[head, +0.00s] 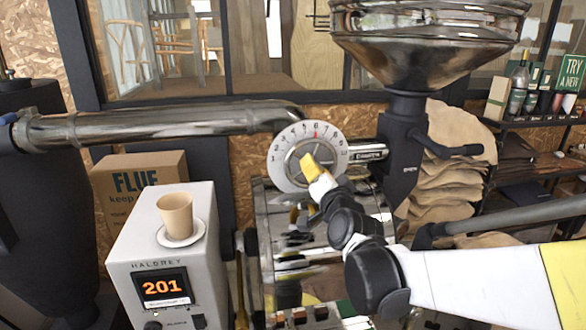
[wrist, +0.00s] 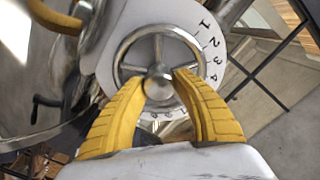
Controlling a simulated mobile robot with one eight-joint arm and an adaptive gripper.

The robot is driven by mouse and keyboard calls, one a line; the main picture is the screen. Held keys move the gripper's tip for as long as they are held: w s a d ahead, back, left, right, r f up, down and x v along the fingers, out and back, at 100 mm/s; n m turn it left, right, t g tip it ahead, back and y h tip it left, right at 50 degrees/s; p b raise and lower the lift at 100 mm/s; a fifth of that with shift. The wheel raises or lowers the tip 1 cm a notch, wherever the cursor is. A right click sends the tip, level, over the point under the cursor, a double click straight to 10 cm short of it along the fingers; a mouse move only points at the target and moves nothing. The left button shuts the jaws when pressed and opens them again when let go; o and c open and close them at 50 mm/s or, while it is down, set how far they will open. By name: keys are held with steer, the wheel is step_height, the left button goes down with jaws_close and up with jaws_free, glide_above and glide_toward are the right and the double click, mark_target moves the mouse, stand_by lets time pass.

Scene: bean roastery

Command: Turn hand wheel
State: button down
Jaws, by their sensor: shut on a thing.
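The hand wheel (head: 291,168) is a small metal wheel in front of a round white dial (head: 274,160) with numbers and a red mark near its top. In the wrist view the wheel (wrist: 124,52) shows a round rim, spokes and a central hub, with the dial (wrist: 212,45) behind it. My gripper (head: 309,166) is at the wheel, reaching from the lower right. In the wrist view its yellow fingers (wrist: 163,80) are shut on the wheel near the hub, one on each side. They hide the lower part of the wheel.
A steel pipe (head: 160,124) runs left of the dial, and a hopper (head: 420,45) stands above right. A tan cup (head: 176,214) on a saucer stands on a white box (head: 125,235) with a display reading 201. A shelf (head: 530,122) is at the right.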

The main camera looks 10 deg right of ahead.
steer(key=c, duration=0.9)
jaws_free()
steer(key=shift+w, duration=0.1)
steer(key=shift+c, duration=0.2)
steer(key=s, duration=1.2)
steer(key=s+a+f+n+g+b, duration=0.1)
steer(key=s+f+n+g+b, duration=0.15)
steer(key=f, duration=0.35)
steer(key=s+a+f+n+g+y+b, duration=0.1)
steer(key=s+f+b, duration=0.15)
steer(key=f, duration=0.35)
steer(key=s+a+f+n+g+b, duration=0.1)
steer(key=s+f+n+g+b, duration=0.1)
steer(key=f+b, duration=0.3)
steer(key=s+d+f+n+g+b, duration=0.1)
steer(key=s+f+g, duration=0.1)
steer(key=s+f, duration=0.3)
steer(key=s+d+f+n+g+h+b, duration=0.1)
steer(key=s+d+f+n+g+b, duration=0.1)
steer(key=s+f, duration=0.4)
steer(key=shift+g, duration=0.75)
